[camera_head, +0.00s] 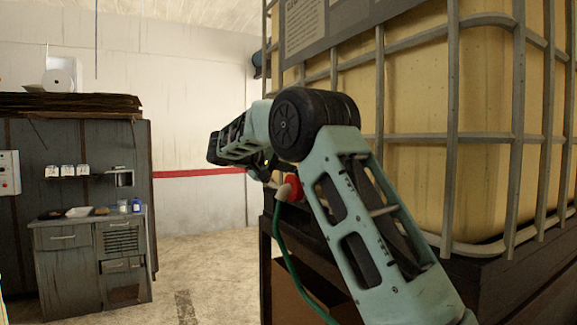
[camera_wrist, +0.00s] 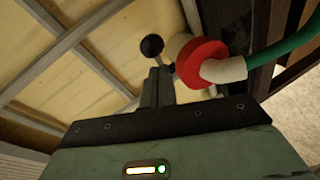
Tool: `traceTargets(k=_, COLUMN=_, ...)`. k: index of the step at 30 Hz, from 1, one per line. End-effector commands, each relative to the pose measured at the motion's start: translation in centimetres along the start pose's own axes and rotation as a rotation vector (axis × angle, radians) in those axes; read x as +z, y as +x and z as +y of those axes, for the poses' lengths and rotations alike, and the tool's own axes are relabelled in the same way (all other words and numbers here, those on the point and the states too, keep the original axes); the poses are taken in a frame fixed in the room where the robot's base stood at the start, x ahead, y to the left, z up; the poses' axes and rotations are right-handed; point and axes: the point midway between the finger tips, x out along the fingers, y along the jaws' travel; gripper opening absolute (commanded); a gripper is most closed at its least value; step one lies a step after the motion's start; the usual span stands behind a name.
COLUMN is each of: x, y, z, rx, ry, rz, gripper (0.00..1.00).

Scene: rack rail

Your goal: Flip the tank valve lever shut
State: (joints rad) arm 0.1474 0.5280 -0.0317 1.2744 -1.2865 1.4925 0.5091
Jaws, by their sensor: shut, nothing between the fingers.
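The valve sits low on the front of the tank (camera_head: 420,150), a yellowish container in a grey cage. Its red collar (camera_head: 294,187) shows beside my arm; the collar also shows in the wrist view (camera_wrist: 203,63). The lever's black ball knob (camera_wrist: 152,46) is just beyond my fingertips, next to the cream valve body (camera_wrist: 178,46). My gripper (camera_wrist: 158,78) is shut and empty, pointing at the lever area. Whether the fingers touch the lever I cannot tell. In the head view my arm hides most of the lever and gripper.
A green hose (camera_head: 284,250) hangs from the valve; it runs off right in the wrist view (camera_wrist: 285,45). The cage bars (camera_wrist: 70,40) are close to my gripper. A dark base (camera_head: 520,285) carries the tank. A grey workbench (camera_head: 65,265) stands left, with open floor between.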

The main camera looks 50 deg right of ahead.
Motion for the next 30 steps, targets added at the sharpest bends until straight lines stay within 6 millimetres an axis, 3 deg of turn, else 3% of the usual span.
traceTargets(k=17, x=0.5, y=0.3, z=-0.1, rx=-0.003, ry=-0.001, rz=0.008, gripper=0.0)
traceTargets(k=30, x=2.2, y=1.4, z=0.0, rx=-0.045, ry=-0.04, rz=0.151, gripper=0.0)
